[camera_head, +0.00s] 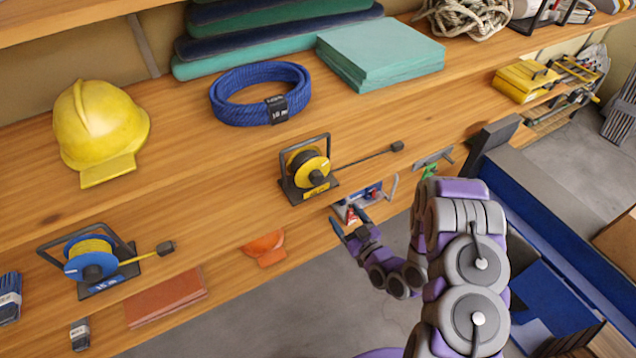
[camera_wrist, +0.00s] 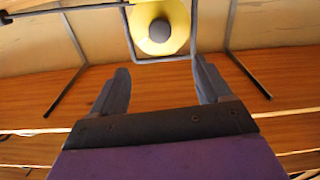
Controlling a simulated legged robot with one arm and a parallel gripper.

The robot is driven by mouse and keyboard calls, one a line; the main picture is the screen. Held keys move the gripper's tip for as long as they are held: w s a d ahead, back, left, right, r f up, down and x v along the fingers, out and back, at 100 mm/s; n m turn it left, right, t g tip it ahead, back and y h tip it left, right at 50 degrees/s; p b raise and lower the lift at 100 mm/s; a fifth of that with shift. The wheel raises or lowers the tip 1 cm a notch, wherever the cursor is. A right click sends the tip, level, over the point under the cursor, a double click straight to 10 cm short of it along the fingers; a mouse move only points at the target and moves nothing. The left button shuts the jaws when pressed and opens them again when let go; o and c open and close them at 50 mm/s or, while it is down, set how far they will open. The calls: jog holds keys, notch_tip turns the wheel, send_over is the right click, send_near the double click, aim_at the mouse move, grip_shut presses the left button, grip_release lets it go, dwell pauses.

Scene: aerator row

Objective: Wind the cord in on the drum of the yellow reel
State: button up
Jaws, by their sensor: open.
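The yellow reel (camera_head: 308,163) stands on the long wooden shelf, in a dark frame with a base plate. Its yellow disc faces the front edge and has a dark hub in the middle. A thin dark cord (camera_head: 365,159) runs from it to the right and ends in a dark plug (camera_head: 397,147) on the shelf. My gripper (camera_head: 353,222) is open and empty, in front of and below the reel. In the wrist view, the yellow disc and its grey round hub (camera_wrist: 160,30) show just beyond my open fingers (camera_wrist: 161,72), apart from them.
A blue-disc reel (camera_head: 88,262) with yellow cord stands at the left. Floor is clear in front.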

aim_at(318, 180)
jog(key=b+x, duration=0.3)
jog(key=x, duration=1.3)
jog(key=shift+w+a, duration=0.1)
jog(key=shift+w, duration=0.1)
jog(key=c, duration=1)
jog(key=shift+c, duration=0.2)
